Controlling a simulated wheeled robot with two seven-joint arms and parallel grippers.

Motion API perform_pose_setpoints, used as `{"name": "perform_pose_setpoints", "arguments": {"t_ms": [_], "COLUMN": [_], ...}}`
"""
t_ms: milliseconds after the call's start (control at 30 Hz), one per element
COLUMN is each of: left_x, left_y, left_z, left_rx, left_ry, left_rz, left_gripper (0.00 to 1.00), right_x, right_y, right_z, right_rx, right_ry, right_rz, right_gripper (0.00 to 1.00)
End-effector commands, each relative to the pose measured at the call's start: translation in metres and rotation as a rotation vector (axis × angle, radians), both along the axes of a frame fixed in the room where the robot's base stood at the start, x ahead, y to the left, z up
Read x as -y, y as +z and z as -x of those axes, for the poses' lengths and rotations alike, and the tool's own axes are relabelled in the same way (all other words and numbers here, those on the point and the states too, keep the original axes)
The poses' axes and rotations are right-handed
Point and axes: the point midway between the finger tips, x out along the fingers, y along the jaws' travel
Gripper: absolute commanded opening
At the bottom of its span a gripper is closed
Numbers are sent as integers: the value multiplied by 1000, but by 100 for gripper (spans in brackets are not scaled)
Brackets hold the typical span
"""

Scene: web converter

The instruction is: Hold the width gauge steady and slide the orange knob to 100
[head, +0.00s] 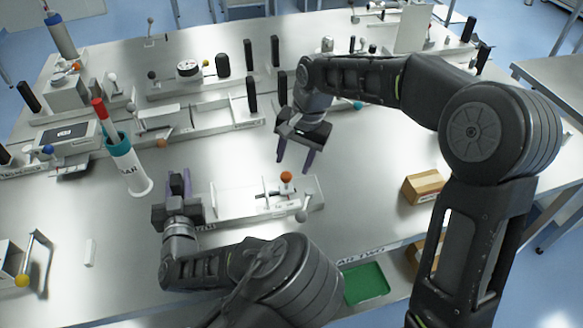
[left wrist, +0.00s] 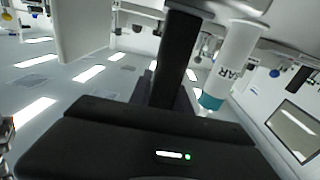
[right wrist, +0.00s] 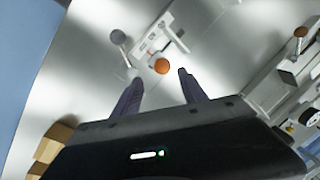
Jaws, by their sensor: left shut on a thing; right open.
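The width gauge (head: 240,203) is a pale metal rail lying on the table, with an orange round knob (head: 286,176) on a post near its right part. My left gripper (head: 181,183) is shut at the left end of the gauge; the exact contact is hidden. In the right wrist view the orange knob (right wrist: 162,66) shows just beyond the gap between the fingertips (right wrist: 160,81), not gripped.
A grey ball lever (head: 301,215) stands at the gauge's front right. A white cup (head: 130,170) holding rods stands left of my left gripper. Longer metal fixtures (head: 200,120) run behind.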

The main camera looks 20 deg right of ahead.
Motion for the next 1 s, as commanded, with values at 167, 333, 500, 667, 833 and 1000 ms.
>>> {"name": "perform_pose_setpoints", "arguments": {"t_ms": [167,333,500,667,833,1000], "left_x": [-3,-3,-3,-3,-3,-2], "left_y": [-13,-13,-13,-13,-13,-12], "left_z": [3,3,3,3,3,3], "left_rx": [-32,-32,-32,-32,-32,-30], "left_ry": [6,6,6,6,6,6], "left_rz": [-8,-8,-8,-8,-8,-9], "left_gripper": [0,0,0,0,0,0], "right_x": [6,11,12,12,12,12], "right_y": [37,60,68,68,68,68], "right_z": [4,8,10,10,10,10], "right_rx": [5,2,1,1,1,1], "right_ry": [-1,-1,-1,-1,-1,-1], "right_rz": [0,0,0,0,0,0], "right_gripper": [50,50,50,50,50,50]}}
